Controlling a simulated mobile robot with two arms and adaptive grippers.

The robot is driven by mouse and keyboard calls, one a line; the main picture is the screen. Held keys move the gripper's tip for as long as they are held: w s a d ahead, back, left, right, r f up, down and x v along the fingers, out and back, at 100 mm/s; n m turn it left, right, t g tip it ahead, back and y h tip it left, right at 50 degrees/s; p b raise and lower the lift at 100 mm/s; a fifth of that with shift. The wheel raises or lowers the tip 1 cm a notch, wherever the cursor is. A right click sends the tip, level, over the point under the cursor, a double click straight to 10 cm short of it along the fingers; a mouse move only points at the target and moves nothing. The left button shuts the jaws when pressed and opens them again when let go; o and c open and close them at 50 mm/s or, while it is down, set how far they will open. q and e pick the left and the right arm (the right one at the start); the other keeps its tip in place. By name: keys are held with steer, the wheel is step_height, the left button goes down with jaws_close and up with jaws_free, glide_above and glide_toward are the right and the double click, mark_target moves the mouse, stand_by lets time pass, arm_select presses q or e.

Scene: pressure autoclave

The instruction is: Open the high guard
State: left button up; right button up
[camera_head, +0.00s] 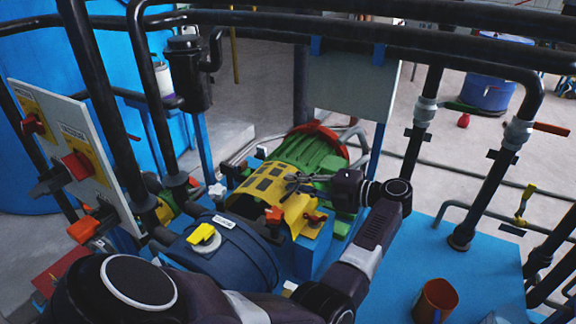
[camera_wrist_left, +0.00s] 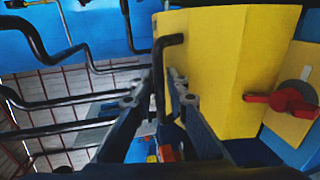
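The yellow high guard (camera_head: 262,186), with dark slots in its top, covers part of the green motor (camera_head: 322,148) in the head view. In the left wrist view, the yellow guard (camera_wrist_left: 210,70) fills the upper right, with a black bent handle (camera_wrist_left: 172,41) at its left edge. My left gripper (camera_head: 292,181) reaches over the guard from the right. In the wrist view its fingertips (camera_wrist_left: 162,84) are close together on both sides of the handle and appear to close on it. A red lever (camera_wrist_left: 283,101) sits right of the guard. My right gripper is not in view.
A dark blue cylinder (camera_head: 235,262) with a yellow knob stands in front of the guard. Black pipes (camera_head: 468,180) rise on the right, and a grey panel with red switches (camera_head: 78,165) stands at left. An orange-brown cup (camera_head: 436,300) is on the blue surface.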

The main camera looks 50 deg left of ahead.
arm_select(q)
steer(key=shift+d, duration=0.3)
jaws_close()
steer(key=shift+r, duration=0.1)
steer(key=shift+a+r+p, duration=0.2)
steer(key=shift+r+p, duration=0.3)
steer(key=shift+p, duration=0.1)
steer(key=a+r+h+p, duration=0.1)
steer(key=p, duration=0.1)
steer(key=s+a+r+h+p, duration=0.1)
steer(key=r+p, duration=0.1)
steer(key=a+r+t+h+p, duration=0.1)
steer(key=a+r+p, duration=0.1)
steer(key=shift+s+r+p, duration=0.15)
steer(key=shift+p, duration=0.15)
steer(key=s+a+r+t+h+p, duration=0.1)
steer(key=s+a+r+h+p, duration=0.1)
steer(key=a+p, duration=0.3)
steer(key=shift+a+r+h, duration=0.4)
steer(key=shift+a+h, duration=0.3)
steer(key=shift+h, duration=0.1)
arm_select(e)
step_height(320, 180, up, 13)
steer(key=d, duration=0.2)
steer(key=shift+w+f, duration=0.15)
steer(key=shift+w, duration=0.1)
